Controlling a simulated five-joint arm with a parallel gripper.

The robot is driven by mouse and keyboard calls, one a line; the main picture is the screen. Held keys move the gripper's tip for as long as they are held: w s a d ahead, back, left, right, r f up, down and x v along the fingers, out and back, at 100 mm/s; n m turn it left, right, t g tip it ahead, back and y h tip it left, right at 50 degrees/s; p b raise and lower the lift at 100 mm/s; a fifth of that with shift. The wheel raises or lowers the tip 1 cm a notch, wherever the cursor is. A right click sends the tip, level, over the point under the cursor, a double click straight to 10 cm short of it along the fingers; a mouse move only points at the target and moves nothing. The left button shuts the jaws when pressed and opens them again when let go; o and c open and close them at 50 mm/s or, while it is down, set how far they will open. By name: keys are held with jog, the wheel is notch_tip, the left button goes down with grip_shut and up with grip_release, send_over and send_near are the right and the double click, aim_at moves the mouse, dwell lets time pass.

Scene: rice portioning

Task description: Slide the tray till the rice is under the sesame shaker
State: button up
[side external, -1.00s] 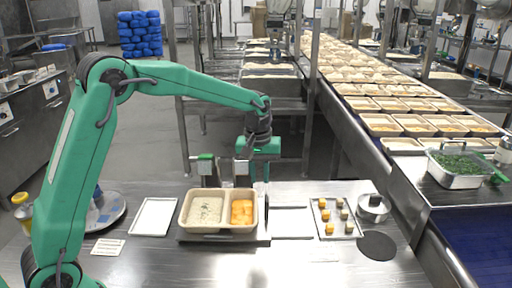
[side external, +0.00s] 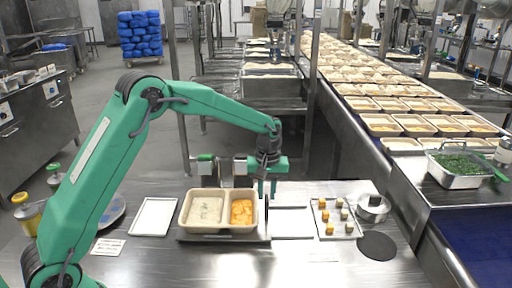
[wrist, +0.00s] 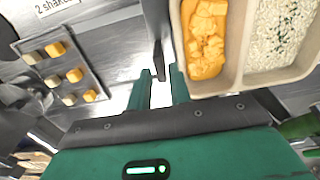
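A beige two-compartment tray (side external: 220,231) stands on a low metal base. Its left compartment holds white rice (side external: 205,210) and its right one orange pieces (side external: 241,212). In the wrist view the rice (wrist: 283,32) carries dark specks, and the orange pieces (wrist: 206,40) lie nearer my gripper. My gripper (side external: 267,193) is just beyond the tray's right end, pointing down. In the wrist view my gripper (wrist: 160,75) shows two green fingers with a gap between them. A dark upright piece shows at the tray's end. A green-topped dispenser (side external: 206,158) is behind the rice; I cannot tell whether it is the sesame shaker.
A white board (side external: 153,217) lies left of the tray. To the right are a small tray of cubes (side external: 334,230), a round metal pot (side external: 372,207) and a dark disc (side external: 377,246). The steel table's front is mostly clear. A conveyor (side external: 470,230) runs along the right.

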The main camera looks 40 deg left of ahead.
aim_at(266, 198)
jog(key=shift+f, duration=2.5)
grip_shut()
